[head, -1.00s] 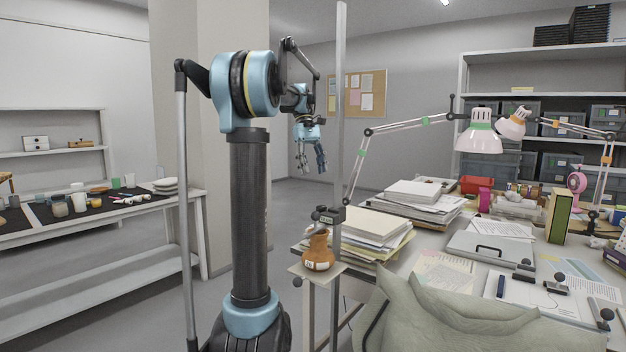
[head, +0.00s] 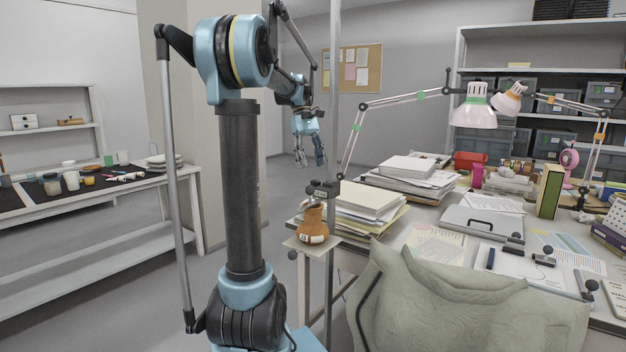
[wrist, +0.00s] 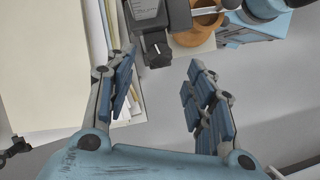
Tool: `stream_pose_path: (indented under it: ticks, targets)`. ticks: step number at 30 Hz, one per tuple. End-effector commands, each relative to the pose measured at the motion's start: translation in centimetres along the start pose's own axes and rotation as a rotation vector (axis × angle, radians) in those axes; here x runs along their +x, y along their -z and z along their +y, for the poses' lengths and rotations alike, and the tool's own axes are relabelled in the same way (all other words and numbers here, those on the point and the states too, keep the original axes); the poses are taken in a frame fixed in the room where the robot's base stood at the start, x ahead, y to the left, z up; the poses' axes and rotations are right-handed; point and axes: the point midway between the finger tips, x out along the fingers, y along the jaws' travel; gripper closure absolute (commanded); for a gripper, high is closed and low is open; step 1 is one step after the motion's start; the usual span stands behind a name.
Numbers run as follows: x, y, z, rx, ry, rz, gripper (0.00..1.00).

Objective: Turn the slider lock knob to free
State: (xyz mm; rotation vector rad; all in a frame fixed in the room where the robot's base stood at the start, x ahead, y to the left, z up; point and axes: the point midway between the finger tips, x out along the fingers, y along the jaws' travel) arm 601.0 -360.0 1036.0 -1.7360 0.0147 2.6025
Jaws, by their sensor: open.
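A black slider block (head: 322,190) sits on the upright pole (head: 334,110), just above an orange-brown vase (head: 313,222) on a small plate. In the wrist view the dark slider block (wrist: 145,12) is at the top, with a black knob-like part (wrist: 156,48) hanging from it between my fingertips' lines. I cannot tell which way the knob is turned. My gripper (head: 310,160) is open and empty, above and behind the slider in the head view. In the wrist view my gripper (wrist: 162,58) has its fingers spread, and I see no contact with the knob.
The vase (wrist: 198,22) is close beside the slider in the wrist view. Stacked papers (head: 368,200) lie on the desk right of the pole. Lamps (head: 473,108) and a grey-green draped pad (head: 470,310) are further right. Open floor lies left of the pole.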

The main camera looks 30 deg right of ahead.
Motion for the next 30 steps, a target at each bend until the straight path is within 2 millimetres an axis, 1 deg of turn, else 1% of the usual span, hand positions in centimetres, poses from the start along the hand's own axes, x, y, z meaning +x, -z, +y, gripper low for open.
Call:
stream_pose_path:
  ticks: [1,3,6,10,15,24,25,26,27,29,30]
  targets:
    - [0.9,0.0,0.0,0.001,0.000,0.000,0.51]
    - [2.1,0.0,0.0,0.000,0.000,0.000,0.51]
    - [3.6,0.0,0.0,-0.001,0.000,0.000,0.51]
    - [5.1,0.0,0.0,0.000,0.000,0.000,0.51]
    - [6.1,0.0,0.0,0.000,0.000,0.001,0.51]
    - [6.3,0.0,0.0,-0.001,0.000,0.000,0.51]
    - [6.3,0.0,0.0,-0.001,0.000,0.000,0.55]
    - [6.3,0.0,0.0,-0.001,0.000,0.000,0.62]
    - [6.3,0.0,0.0,-0.001,0.000,0.000,0.71]
    - [6.3,0.0,0.0,-0.001,0.000,0.000,0.85]
    - [6.3,0.0,0.0,-0.001,0.000,0.000,0.94]
